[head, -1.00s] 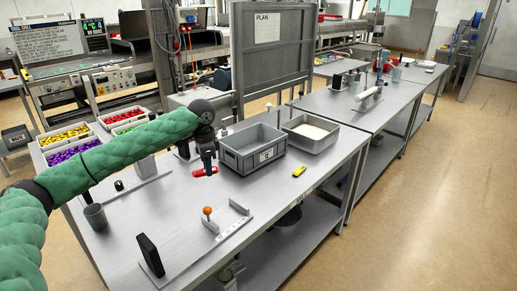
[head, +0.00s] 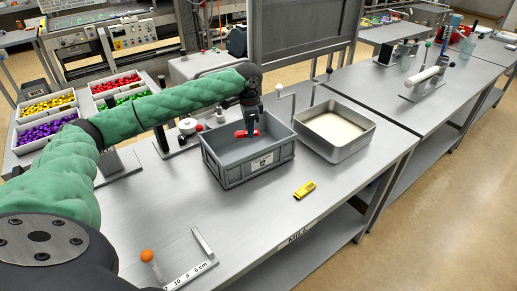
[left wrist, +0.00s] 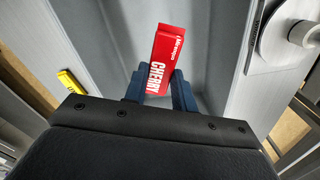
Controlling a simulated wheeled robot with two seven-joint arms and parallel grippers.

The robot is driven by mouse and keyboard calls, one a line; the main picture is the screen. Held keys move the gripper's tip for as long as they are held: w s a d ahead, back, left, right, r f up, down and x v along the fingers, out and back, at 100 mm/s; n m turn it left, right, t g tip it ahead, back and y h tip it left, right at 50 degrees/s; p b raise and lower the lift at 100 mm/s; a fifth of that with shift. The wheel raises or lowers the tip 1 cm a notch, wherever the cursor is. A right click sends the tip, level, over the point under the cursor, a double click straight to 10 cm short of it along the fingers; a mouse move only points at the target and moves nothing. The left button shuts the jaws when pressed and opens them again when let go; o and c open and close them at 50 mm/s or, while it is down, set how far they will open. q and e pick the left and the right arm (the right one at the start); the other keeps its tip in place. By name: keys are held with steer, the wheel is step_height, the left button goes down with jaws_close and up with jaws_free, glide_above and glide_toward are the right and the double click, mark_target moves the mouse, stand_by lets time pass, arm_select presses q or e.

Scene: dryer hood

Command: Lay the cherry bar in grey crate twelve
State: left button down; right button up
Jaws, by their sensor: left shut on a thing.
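The red cherry bar (head: 246,133) is held in my left gripper (head: 249,126), which is shut on it. In the left wrist view the bar (left wrist: 164,58) stands out between the two fingers (left wrist: 160,88), with "CHERRY" printed on its face. The grey crate (head: 237,178), with a white label that seems to read 12, stands on the steel table. The bar and fingertips appear over the crate's opening, at about rim height or just inside. I see no contact with the crate's floor. My right gripper is not in view.
A metal tray of pale contents (head: 336,130) stands just right of the crate. A yellow object (head: 305,190) lies in front of it. Bins of coloured sweets (head: 46,105) stand at left.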

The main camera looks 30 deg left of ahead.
arm_select(q)
steer(key=shift+w+d+f, duration=0.1)
steer(key=shift+d+f, duration=0.05)
steer(key=shift+f, duration=0.2)
step_height(320, 180, down, 5)
steer(key=shift+f+p, duration=0.15)
steer(key=shift+p, duration=1)
steer(key=shift+f+p, duration=0.7)
steer(key=shift+f, duration=1.25)
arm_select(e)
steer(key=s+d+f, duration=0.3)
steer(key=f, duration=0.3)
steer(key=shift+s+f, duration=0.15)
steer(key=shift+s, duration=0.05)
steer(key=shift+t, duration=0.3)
arm_select(q)
steer(key=c, duration=1.1)
jaws_free()
steer(key=shift+c, duration=0.2)
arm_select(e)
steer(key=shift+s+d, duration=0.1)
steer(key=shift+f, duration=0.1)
